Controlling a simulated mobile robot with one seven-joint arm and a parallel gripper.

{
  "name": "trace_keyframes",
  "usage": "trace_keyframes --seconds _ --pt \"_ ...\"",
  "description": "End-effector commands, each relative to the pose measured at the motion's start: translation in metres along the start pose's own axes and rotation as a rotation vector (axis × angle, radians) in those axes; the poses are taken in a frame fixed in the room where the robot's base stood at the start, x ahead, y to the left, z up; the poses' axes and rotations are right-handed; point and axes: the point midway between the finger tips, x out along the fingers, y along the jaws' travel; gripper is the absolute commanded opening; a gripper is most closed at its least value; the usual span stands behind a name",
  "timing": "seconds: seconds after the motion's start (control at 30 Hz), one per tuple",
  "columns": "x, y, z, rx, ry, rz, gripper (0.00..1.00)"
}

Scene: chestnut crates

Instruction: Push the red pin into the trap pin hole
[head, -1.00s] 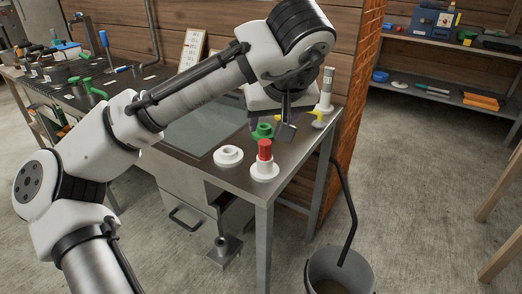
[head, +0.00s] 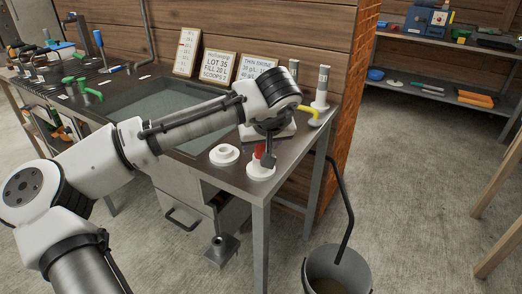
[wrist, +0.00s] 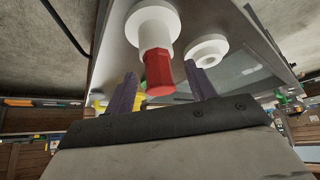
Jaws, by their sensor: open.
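The red pin (head: 259,151) stands upright in a white flanged collar (head: 260,173) at the near right corner of the dark bench. In the wrist view the red pin (wrist: 158,72) rises out of the white collar (wrist: 154,25). My gripper (head: 266,158) is open at the pin and hides part of it in the head view. In the wrist view its two fingers (wrist: 161,75) are on either side of the pin, apart from it as far as I can tell. The trap pin hole is not clearly visible; the pin's lower end is hidden inside the collar.
A second white ring (head: 224,155) sits left of the pin and also shows in the wrist view (wrist: 208,49). A yellow handle (head: 308,111) and a grey-topped white post (head: 322,88) stand behind. A sink (head: 180,105) lies left. A bucket (head: 338,268) stands on the floor.

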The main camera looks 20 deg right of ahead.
Motion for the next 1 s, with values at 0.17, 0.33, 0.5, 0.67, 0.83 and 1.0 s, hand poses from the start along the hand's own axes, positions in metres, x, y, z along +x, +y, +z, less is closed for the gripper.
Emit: trace_keyframes --seconds 0.17,0.33,0.5,0.67,0.83,1.0 --pt "0.0032 -0.0003 -0.0002 0.0 0.001 -0.001 0.55" --pt "0.0029 -0.0002 -0.0001 0.0 0.001 0.0 0.45" --pt "0.0027 -0.0001 -0.0001 0.0 0.001 0.0 0.23" --pt "0.0025 -0.0001 -0.0002 0.0 0.001 0.0 0.05" --pt "0.0024 -0.0001 -0.0003 0.0 0.001 0.0 0.05" --pt "-0.0022 0.0004 -0.0034 0.0 0.002 0.001 0.05"
